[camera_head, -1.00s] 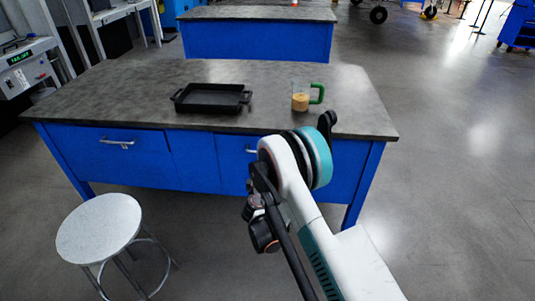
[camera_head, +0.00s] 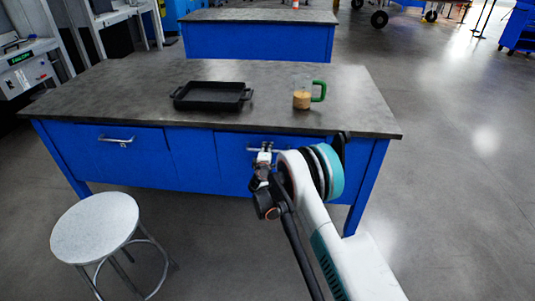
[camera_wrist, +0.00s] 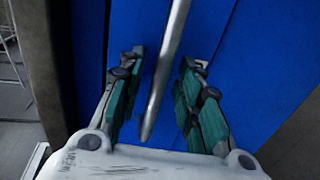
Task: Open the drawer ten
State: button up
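The blue workbench has two drawers with silver bar handles; no number is readable on either. The right drawer (camera_head: 232,160) is closed, and its handle (camera_head: 284,151) is partly covered by my arm. In the wrist view the handle (camera_wrist: 166,75) runs as a slanted bar between the two fingers. My gripper (camera_head: 263,157) is at this handle in the head view. In the wrist view my gripper (camera_wrist: 164,62) is open, with gaps between the bar and both fingers. The left drawer (camera_head: 120,152) is closed, with its handle (camera_head: 116,139) in clear view.
The grey bench top (camera_head: 130,90) carries a black tray (camera_head: 212,97) and a mug (camera_head: 302,99) with a green handle. A round stool (camera_head: 95,230) stands at the front left. The floor (camera_head: 460,200) at the right is clear.

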jog(key=shift+w, duration=0.15)
jog(key=shift+c, duration=0.4)
grip_shut()
